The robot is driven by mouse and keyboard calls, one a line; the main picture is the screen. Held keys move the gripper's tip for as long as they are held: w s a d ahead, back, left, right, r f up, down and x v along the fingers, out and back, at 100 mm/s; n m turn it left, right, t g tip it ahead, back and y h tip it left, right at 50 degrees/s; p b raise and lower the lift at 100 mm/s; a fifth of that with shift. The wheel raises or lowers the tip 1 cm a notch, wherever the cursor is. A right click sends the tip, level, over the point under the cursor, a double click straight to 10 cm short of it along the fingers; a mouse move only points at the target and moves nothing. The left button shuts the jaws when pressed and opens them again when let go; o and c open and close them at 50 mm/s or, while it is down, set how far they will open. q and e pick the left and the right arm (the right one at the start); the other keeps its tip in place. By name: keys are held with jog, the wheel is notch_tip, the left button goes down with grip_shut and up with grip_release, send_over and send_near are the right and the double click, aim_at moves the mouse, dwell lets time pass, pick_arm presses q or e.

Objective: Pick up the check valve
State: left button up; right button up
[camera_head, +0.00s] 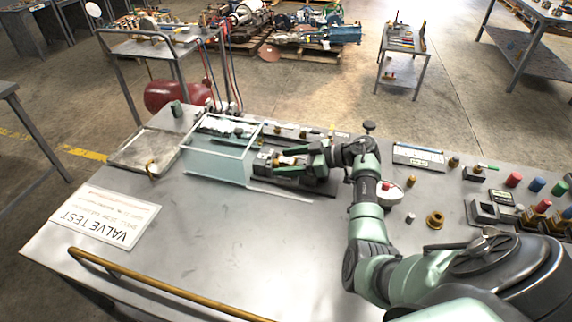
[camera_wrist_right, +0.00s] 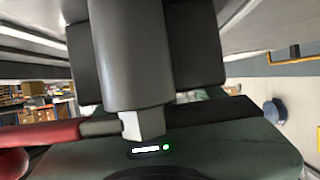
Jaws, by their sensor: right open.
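My right arm reaches from the lower right across the bench, and its right gripper (camera_head: 284,161) points left beside the clear-walled box. The jaws are apart around a small metal and brass-coloured piece (camera_head: 291,160), which may be the check valve; the jaws hide part of it. In the right wrist view, a grey cylinder with a hexagonal end (camera_wrist_right: 130,60) stands between two dark finger pads. I cannot tell whether the pads touch it. My left gripper is not in view.
The clear-walled box (camera_head: 215,165) stands left of the gripper. A shallow tray (camera_head: 130,152) and a "VALVE TEST" sheet (camera_head: 88,218) lie further left. The bench's front middle is clear.

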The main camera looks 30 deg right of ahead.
grip_shut()
jog(key=shift+r, duration=0.1)
dwell(0.3)
